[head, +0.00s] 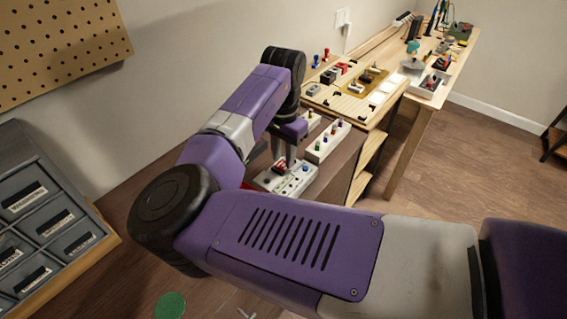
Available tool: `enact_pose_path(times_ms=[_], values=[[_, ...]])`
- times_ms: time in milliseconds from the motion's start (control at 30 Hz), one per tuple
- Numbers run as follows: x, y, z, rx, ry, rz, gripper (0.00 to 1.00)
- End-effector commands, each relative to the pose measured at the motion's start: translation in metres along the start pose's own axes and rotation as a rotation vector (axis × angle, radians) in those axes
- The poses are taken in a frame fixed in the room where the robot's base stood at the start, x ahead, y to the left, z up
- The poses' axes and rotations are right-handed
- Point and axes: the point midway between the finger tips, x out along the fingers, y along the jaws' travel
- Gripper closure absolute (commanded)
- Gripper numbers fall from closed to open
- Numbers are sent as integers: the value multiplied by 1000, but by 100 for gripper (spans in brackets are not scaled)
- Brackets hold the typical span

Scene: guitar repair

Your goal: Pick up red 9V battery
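My gripper (285,152) points down just past the bend of my purple arm, over a white tray (299,186) on the near brown surface. Its fingers are small and partly hidden by my arm, so I cannot tell whether they are open or shut. A small dark-and-red object (281,166) sits at the tray's left end, close below the fingertips. I cannot tell whether it is the red 9V battery, or whether the fingers touch it. A red patch (248,186) shows at the tray's left, mostly hidden behind my arm.
A second white tray (330,147) with several coloured parts stands behind. Farther back is a light wooden bench (352,109) with small parts, including a red one (344,67). Grey drawers (45,215) stand at the left below a pegboard (60,45). Open floor (480,160) lies at right.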

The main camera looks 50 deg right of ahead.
Motion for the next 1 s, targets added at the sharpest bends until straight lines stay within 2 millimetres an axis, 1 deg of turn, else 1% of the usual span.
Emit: enact_pose_path(times_ms=[33, 133, 333, 367, 500, 833, 1000], values=[[5, 0, 0, 0, -1, 1, 71], [10, 0, 0, 0, 0, 0, 71], [11, 0, 0, 0, 1, 0, 71], [11, 0, 0, 0, 1, 0, 72], [11, 0, 0, 0, 1, 0, 100], [10, 0, 0, 0, 1, 0, 100], [-1, 0, 0, 1, 1, -1, 100]])
